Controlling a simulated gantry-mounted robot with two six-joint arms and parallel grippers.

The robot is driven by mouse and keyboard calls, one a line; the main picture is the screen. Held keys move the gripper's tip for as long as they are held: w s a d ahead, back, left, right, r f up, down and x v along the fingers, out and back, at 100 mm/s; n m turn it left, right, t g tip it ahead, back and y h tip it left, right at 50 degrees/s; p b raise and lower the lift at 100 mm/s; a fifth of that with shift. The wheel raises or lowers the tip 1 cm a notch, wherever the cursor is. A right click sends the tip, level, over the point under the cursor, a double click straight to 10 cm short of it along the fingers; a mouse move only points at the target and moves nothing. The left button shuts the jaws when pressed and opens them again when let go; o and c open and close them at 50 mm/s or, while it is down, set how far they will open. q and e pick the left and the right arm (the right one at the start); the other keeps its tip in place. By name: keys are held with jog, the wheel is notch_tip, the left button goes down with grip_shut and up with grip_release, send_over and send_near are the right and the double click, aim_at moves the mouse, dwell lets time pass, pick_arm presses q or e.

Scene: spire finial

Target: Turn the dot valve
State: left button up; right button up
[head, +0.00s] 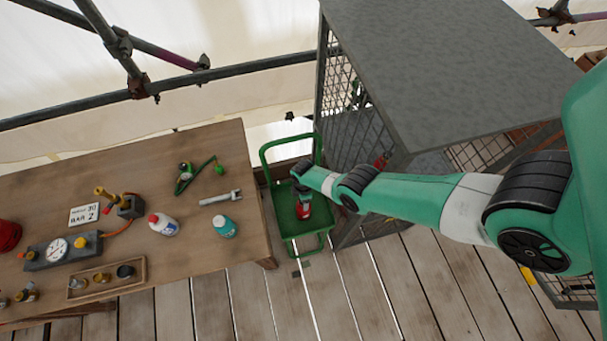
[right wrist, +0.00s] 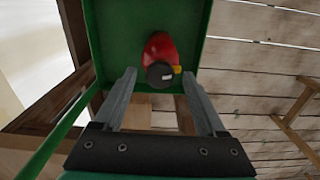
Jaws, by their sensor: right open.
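My right arm reaches in from the right of the head view, its gripper (head: 302,188) pointing down over a green cart (head: 291,232). The right wrist view shows the gripper (right wrist: 159,74) open, with a red object (right wrist: 161,47) with a dark round end and a small yellow part between or just beyond the fingertips. I cannot tell whether the fingers touch it. The red object also shows in the cart in the head view (head: 304,210). On the table, a brass-handled valve (head: 104,192) stands by a dark block. No dot is clear on either. My left gripper is not in view.
The wooden table (head: 228,160) holds a number card (head: 84,214), gauge block (head: 58,249), fittings tray (head: 106,279), white-red bottle (head: 163,224), teal jar (head: 225,227) and wrench (head: 221,197). A grey-topped mesh cage (head: 440,60) stands right of the cart.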

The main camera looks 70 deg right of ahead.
grip_shut()
jog(key=shift+m, duration=0.4)
jog(key=m, duration=0.3)
jog(key=shift+m, duration=0.4)
jog(key=m, duration=1)
jog(key=shift+m, duration=2.7)
